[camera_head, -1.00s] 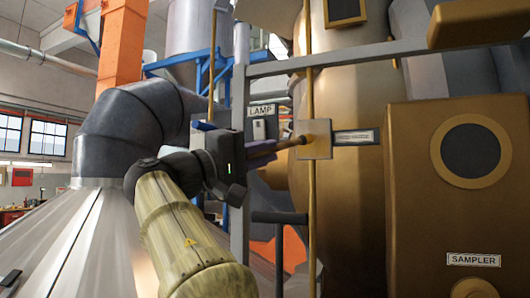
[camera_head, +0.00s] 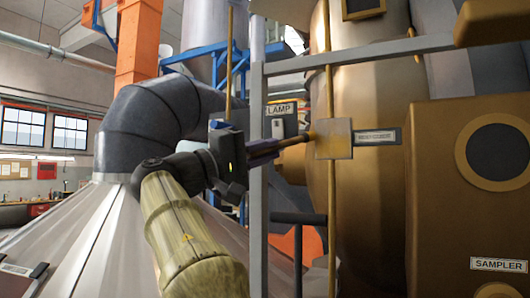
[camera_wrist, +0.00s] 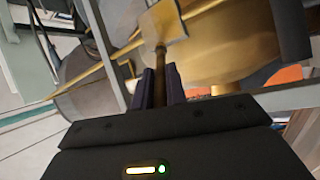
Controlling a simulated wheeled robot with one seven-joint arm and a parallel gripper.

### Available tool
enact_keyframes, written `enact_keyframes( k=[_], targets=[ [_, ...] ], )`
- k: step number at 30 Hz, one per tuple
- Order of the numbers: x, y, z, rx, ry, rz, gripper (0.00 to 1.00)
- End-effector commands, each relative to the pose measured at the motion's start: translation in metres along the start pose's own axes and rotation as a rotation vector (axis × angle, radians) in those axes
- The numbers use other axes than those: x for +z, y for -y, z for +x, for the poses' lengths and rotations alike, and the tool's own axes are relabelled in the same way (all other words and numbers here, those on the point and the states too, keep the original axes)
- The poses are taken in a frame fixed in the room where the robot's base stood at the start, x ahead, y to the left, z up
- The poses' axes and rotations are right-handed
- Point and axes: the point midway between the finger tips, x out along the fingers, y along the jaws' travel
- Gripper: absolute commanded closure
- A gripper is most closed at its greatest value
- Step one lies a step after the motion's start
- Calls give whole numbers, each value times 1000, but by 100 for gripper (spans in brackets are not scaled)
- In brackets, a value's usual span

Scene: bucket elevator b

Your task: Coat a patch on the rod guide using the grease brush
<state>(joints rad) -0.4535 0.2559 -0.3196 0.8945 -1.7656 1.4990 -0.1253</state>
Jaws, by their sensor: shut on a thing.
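The rod guide (camera_head: 342,151) is a flat tan plate with a thin vertical rod passing it. It stands in front of the large bronze casing, beside a small label plate whose text is hard to read. My gripper (camera_head: 276,146) is left of the plate, its dark fingers shut on the grease brush (camera_head: 296,140). The brush points right, its tip overlapping the plate's left edge. In the wrist view the brush (camera_wrist: 160,55) runs from my gripper (camera_wrist: 160,86) up to the plate (camera_wrist: 163,23). I cannot tell whether the tip touches, or make out a grease patch.
A grey upright post (camera_head: 257,160) and a horizontal rail (camera_head: 360,52) frame the space near my gripper. A LAMP label (camera_head: 280,109) is behind it. The sampler box (camera_head: 470,190) is at right. A dark bent duct (camera_head: 140,115) and a metal cone (camera_head: 75,240) are at left.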

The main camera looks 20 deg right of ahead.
Motion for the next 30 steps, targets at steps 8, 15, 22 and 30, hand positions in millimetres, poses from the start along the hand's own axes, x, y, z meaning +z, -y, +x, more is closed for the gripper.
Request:
enact_keyframes(
  k=[8,15,22,30],
  targets=[
    [-2,-6,2,0,0,0,100],
    [3,-4,4,0,1,1,100],
    [18,-6,13,0,2,2,100],
    [32,-8,22,-1,1,1,100]
  ],
)
